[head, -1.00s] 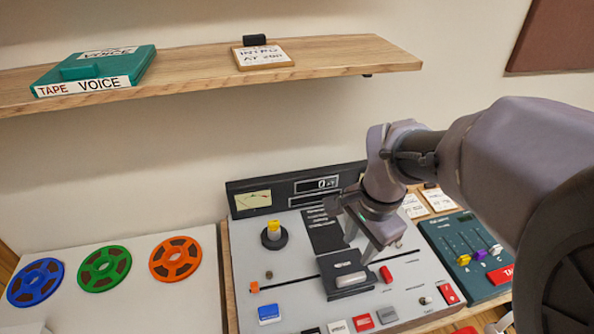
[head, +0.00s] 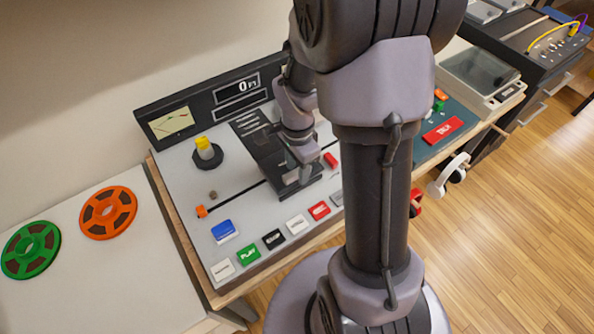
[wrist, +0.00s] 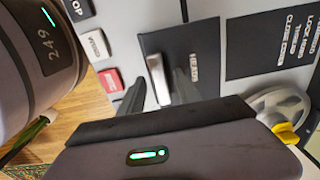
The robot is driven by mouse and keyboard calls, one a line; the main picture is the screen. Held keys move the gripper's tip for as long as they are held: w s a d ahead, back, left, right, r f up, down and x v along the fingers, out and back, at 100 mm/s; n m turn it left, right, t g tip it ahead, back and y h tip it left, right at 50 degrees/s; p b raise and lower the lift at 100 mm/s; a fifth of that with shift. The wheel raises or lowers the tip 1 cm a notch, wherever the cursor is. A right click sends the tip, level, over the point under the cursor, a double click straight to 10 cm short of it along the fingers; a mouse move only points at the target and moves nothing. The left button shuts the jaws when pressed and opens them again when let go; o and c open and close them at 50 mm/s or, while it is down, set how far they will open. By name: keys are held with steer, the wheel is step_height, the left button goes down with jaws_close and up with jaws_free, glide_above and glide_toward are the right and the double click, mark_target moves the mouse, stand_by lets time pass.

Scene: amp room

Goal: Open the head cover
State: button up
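The head cover (wrist: 207,62) is a dark square panel lettered "HEADS" on the grey tape deck. It carries a pale metal handle (wrist: 159,78), seen up close in the wrist view. In the head view the cover (head: 293,190) is partly hidden by my gripper (head: 303,163), which is low over it. In the wrist view my gripper (wrist: 160,92) is open, with one dark finger on each side of the handle. I cannot tell whether either finger touches it.
The tape deck (head: 185,180) has a yellow-topped spindle (head: 205,152) and several coloured buttons along its front. Green (head: 31,249) and orange (head: 109,212) reels lie on the white surface at left.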

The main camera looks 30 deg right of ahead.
steer(key=shift+c, duration=0.2)
jaws_close()
steer(key=shift+w, duration=0.1)
stand_by(1.2)
